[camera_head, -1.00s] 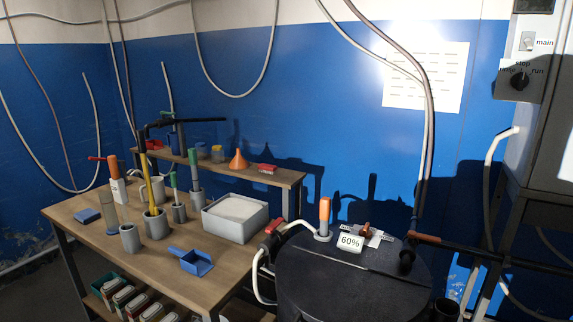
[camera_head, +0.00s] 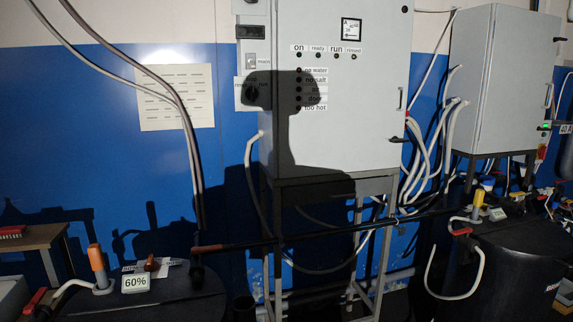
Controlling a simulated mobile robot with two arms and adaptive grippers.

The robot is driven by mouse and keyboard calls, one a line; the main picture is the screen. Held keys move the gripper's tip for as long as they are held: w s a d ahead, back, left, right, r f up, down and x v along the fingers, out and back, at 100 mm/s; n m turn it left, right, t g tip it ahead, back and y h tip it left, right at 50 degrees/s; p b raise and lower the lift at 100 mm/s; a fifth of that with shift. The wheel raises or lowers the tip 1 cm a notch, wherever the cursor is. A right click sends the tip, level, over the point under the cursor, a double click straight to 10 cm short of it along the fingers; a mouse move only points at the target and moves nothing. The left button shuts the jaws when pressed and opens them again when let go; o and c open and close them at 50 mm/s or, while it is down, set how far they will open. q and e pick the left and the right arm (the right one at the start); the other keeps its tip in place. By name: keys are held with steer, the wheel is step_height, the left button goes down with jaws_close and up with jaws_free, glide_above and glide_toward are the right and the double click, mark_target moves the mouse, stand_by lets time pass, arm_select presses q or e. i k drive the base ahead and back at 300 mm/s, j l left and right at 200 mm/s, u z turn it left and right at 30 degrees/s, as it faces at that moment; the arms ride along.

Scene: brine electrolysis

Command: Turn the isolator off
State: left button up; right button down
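No part is labelled as an isolator that I can read. A small switch marked "main" (camera_head: 252,61) is on the side of the large grey cabinet (camera_head: 350,120). Below it, a dark knob (camera_head: 252,94) lies in shadow. The cabinet front has labelled indicators, including "on", "ready" and "run", and none is clearly lit. Neither of my grippers is in view.
A second grey cabinet (camera_head: 500,80) stands at the right, with a small green light (camera_head: 546,126) beyond it. Black drums stand low at left (camera_head: 150,305) and right (camera_head: 490,285). A long dark bar crosses before the cabinet stand. Hoses hang between the cabinets.

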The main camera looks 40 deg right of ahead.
mark_target(542, 152)
steer(key=l+z, duration=0.1)
steer(key=z, duration=0.3)
steer(key=l+z, duration=0.15)
steer(key=z, duration=0.25)
steer(key=l+z, duration=0.15)
steer(key=z, duration=0.25)
steer(key=i+l+z, duration=0.4)
steer(key=l, duration=0.35)
steer(key=i+l+z, duration=0.35)
steer(key=l, duration=0.35)
steer(key=i+l+z, duration=0.4)
steer(key=l, duration=0.2)
steer(key=i+l, duration=0.75)
steer(key=i+l+z, duration=0.1)
steer(key=i+l, duration=0.65)
steer(key=i, duration=0.15)
steer(key=l+u, duration=0.25)
steer(key=l, duration=0.8)
